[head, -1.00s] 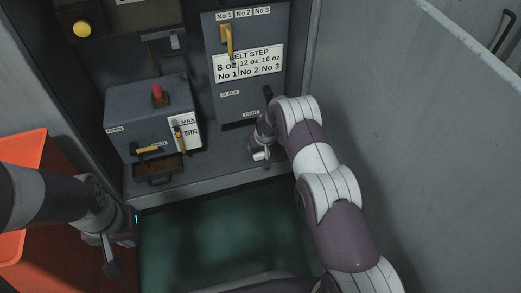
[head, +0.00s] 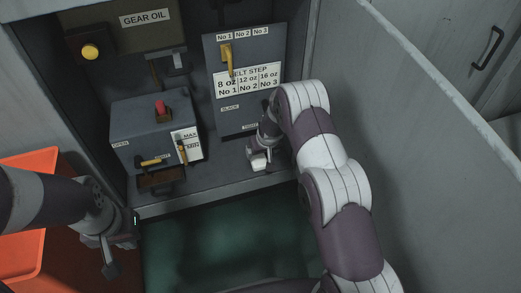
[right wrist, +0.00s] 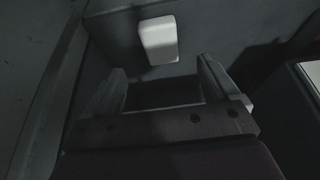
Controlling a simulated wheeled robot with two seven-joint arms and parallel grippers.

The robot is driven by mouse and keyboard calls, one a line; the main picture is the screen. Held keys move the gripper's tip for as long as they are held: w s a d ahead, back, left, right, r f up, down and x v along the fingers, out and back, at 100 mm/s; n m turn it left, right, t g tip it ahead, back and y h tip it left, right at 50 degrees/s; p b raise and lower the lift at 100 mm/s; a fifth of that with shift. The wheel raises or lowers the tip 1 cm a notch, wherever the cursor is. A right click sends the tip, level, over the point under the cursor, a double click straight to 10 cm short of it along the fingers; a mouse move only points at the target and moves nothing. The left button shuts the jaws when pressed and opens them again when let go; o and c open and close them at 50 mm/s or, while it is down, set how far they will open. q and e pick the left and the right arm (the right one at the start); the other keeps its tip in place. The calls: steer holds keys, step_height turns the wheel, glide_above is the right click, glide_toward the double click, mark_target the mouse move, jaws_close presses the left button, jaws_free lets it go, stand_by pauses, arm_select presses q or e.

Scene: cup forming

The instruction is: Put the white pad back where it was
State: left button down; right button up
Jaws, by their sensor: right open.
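The white pad (head: 260,161) is a small pale block at the back of the cabinet floor, just below my right gripper (head: 264,146), in the head view. In the right wrist view the pad (right wrist: 158,40) shows beyond the fingertips, between their lines. My right gripper (right wrist: 163,78) is open there, with nothing seen between its fingers. I cannot tell whether the pad touches anything behind it. My left gripper (head: 121,252) hangs at the lower left, away from the pad; whether it is open or shut is unclear.
A grey box with a red knob (head: 160,106) and yellow levers stands left of my right arm. The belt step panel (head: 247,85) stands behind. A cabinet wall (head: 420,120) bounds the right. An orange bin (head: 30,255) is at the far left; a dark green surface (head: 220,240) lies in front.

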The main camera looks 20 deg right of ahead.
steer(key=s+a+r+g, duration=0.1)
steer(key=s+r, duration=1.1)
steer(key=r, duration=0.2)
steer(key=s+r+g, duration=0.1)
steer(key=s+r, duration=0.2)
steer(key=s, duration=0.6)
steer(key=s+r+g, duration=0.1)
steer(key=s+r, duration=0.2)
steer(key=s, duration=0.7)
steer(key=shift+r, duration=0.4)
